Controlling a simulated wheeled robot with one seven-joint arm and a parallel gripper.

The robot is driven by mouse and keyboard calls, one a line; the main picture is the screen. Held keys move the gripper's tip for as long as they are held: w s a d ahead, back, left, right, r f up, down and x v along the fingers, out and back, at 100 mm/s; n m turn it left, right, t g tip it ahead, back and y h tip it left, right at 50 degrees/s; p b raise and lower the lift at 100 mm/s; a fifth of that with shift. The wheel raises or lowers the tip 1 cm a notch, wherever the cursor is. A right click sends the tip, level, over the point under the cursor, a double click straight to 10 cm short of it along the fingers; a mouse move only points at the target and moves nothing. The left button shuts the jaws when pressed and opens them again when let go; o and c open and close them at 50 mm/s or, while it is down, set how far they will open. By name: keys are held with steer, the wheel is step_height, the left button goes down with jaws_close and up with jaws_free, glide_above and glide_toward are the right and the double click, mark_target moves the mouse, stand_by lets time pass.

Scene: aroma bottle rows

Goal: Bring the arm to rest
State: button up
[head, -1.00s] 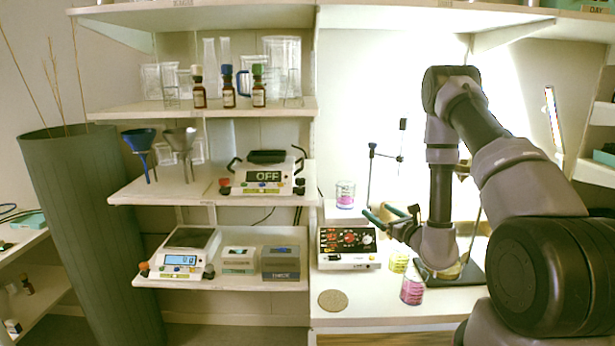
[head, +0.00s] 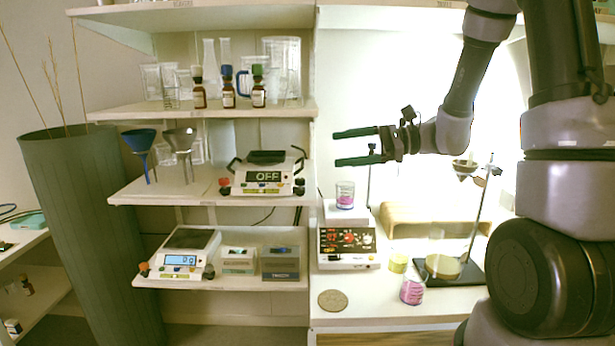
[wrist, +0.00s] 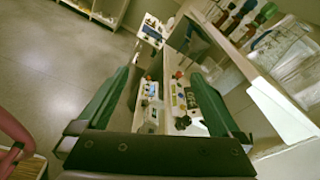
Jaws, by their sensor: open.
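My gripper (head: 358,147) is open and empty in the head view, its two green fingers pointing left. It is in the air above the right-hand bench, right of the shelves and over the beaker with pink contents (head: 345,196). In the wrist view my gripper (wrist: 158,100) shows its two green fingers spread apart, with nothing between them but the shelves and floor far beyond. My arm reaches in from the right and bends high up near the top of the head view.
The left shelves hold brown bottles (head: 229,90), glassware, funnels (head: 180,142), a device reading OFF (head: 264,174) and a scale (head: 184,254). The bench holds a control box (head: 347,246), a pink beaker (head: 411,290), a yellow-green beaker (head: 398,262), a cork disc (head: 333,300) and a stand (head: 476,225).

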steer(key=s+d+r+n+g+h, duration=0.1)
steer(key=s+d+r+n+h, duration=0.1)
steer(key=s+d+n+h, duration=0.3)
steer(key=s+r+n+h, duration=0.2)
steer(key=s+h, duration=0.1)
steer(key=s, duration=0.3)
steer(key=s+d+r+n+t+h, duration=0.2)
steer(key=d+r+t+h, duration=0.4)
steer(key=d, duration=0.5)
steer(key=shift+s+t, duration=0.4)
steer(key=shift+s, duration=0.2)
